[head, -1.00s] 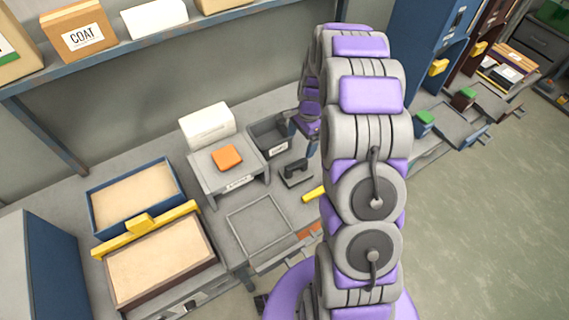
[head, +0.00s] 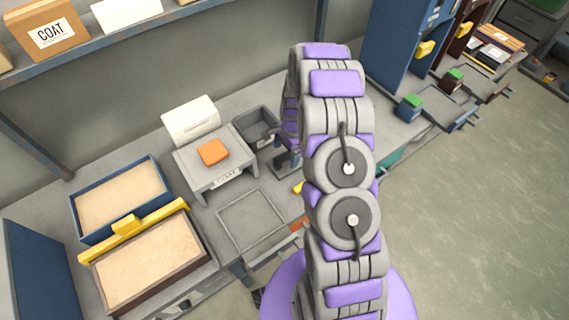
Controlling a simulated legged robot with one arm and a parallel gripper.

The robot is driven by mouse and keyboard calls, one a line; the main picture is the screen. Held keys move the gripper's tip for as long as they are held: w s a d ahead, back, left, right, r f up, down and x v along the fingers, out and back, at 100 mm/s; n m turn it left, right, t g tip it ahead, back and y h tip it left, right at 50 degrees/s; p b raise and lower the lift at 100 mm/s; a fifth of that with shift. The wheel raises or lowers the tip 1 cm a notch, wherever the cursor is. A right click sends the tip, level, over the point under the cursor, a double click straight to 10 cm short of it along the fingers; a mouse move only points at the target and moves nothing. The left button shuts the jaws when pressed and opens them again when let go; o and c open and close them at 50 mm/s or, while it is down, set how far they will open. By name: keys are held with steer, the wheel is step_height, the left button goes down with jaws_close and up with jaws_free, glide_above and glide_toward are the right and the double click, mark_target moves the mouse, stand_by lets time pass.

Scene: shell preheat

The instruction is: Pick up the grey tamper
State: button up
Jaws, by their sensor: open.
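The grey tamper (head: 282,166) is a small dark grey tool on the bench, right of the small stand and just in front of the grey bin. My arm partly covers it in the head view. My gripper (head: 290,152) is at the tamper, pointing down close above or around its upper part. The fingers are small and mostly hidden by my arm, so contact cannot be told. The jaws are open, and the tamper still rests on the bench.
A grey bin (head: 254,126) stands close behind the tamper. A stand (head: 205,177) bearing an orange block (head: 212,152) is to the left. A shallow square frame (head: 250,218) and a yellow piece (head: 298,187) lie nearer. Sand trays (head: 122,192) are at far left.

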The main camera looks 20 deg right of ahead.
mark_target(284, 164)
steer(key=shift+d+f, duration=0.15)
steer(key=shift+f, duration=0.15)
steer(key=f, duration=0.2)
steer(key=a+f+b, duration=0.1)
steer(key=f, duration=0.1)
steer(key=shift+s+f, duration=0.1)
steer(key=shift+f, duration=0.1)
steer(key=shift+a+f, duration=0.1)
steer(key=shift+a, duration=0.05)
steer(key=shift+d, duration=0.35)
steer(key=c, duration=0.6)
steer(key=shift+a, duration=0.2)
steer(key=c, duration=0.5)
